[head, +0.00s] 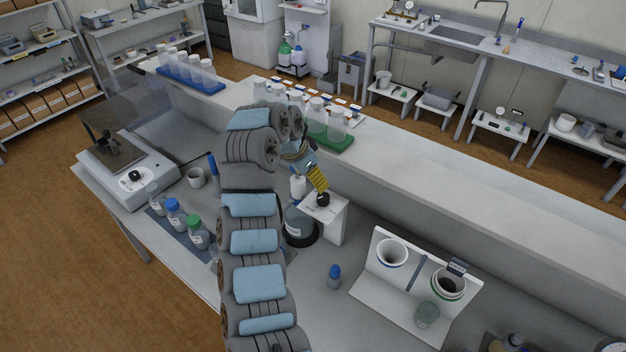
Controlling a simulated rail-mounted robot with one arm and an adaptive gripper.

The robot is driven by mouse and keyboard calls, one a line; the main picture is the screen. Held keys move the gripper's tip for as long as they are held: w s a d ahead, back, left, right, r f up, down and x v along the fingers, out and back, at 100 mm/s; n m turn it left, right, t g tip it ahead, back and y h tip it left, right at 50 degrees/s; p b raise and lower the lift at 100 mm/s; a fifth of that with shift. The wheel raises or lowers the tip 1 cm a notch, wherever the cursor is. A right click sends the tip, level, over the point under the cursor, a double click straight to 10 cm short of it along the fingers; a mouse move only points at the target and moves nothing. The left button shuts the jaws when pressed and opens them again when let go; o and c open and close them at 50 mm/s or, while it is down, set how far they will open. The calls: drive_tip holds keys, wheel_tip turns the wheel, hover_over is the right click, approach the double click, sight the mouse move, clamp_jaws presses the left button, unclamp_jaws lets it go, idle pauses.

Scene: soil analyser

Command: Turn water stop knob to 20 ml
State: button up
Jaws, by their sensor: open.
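My gripper (317,180) is near the middle of the head view, at the end of my arm, its yellow-striped fingers pointing down. It is open, with the fingertips just above or around a small black knob (323,199). I cannot tell whether they touch it. The knob sits on top of a white box-like stand (336,217). A round dark-based vessel (300,233) stands beside the stand, partly hidden by my arm. No scale marks or ml reading can be made out at this size.
A raised shelf (440,180) runs behind, with bottles in a green rack (333,143). A blue-capped bottle (334,276) and a white holder with round openings (389,298) stand right of my arm. Capped bottles (197,235) and a balance (130,180) are at left.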

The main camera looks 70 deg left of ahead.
drive_tip(key=shift+s+d+r, duration=0.1)
drive_tip(key=shift+r, duration=0.2)
idle(0.6)
